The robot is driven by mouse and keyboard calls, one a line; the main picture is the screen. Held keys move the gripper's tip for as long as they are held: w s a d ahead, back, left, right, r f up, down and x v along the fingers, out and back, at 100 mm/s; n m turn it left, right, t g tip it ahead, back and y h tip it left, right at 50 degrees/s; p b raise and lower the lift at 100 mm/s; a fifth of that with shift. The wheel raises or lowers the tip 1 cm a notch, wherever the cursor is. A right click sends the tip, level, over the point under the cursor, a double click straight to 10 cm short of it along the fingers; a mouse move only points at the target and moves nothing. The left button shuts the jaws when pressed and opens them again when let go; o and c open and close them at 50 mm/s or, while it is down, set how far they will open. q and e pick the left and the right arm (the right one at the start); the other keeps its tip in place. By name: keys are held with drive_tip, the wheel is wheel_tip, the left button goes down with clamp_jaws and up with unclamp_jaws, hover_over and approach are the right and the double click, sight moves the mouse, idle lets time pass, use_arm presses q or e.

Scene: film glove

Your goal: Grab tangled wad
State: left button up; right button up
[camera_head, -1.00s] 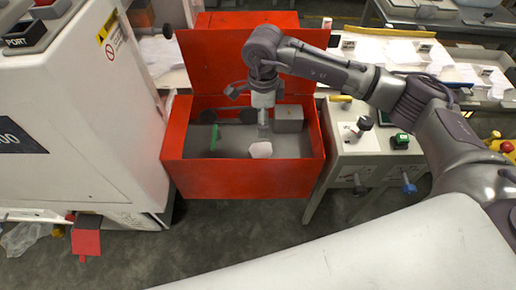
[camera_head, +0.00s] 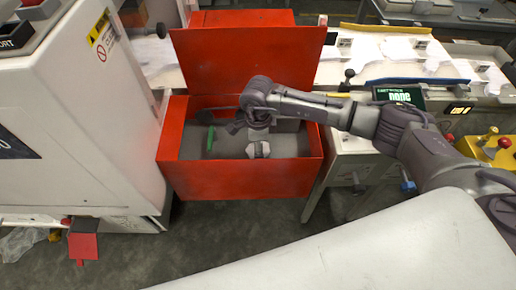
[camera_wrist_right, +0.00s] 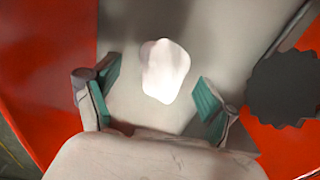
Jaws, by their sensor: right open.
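The wad is a small, pale, rounded lump (camera_wrist_right: 165,72) on the grey floor of the red box. In the head view only part of the wad (camera_head: 252,151) shows beside my gripper. My right gripper (camera_head: 259,146) reaches down into the red box (camera_head: 240,181). In the wrist view my right gripper (camera_wrist_right: 157,92) is open, its two green-padded fingers standing apart to the left and right of the wad. The wad lies between and slightly beyond the fingertips; I see no contact. My left gripper is out of view.
The box's red lid (camera_head: 232,58) stands open behind. A green object (camera_head: 211,138) and a dark round part (camera_wrist_right: 284,86) are also inside the box. A white machine (camera_head: 75,120) stands close on the left, a workbench (camera_head: 350,158) on the right.

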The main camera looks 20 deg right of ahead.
drive_tip(key=shift+f, duration=0.95)
drive_tip(key=shift+c, duration=0.3)
drive_tip(key=c, duration=0.9)
drive_tip(key=shift+c, duration=0.2)
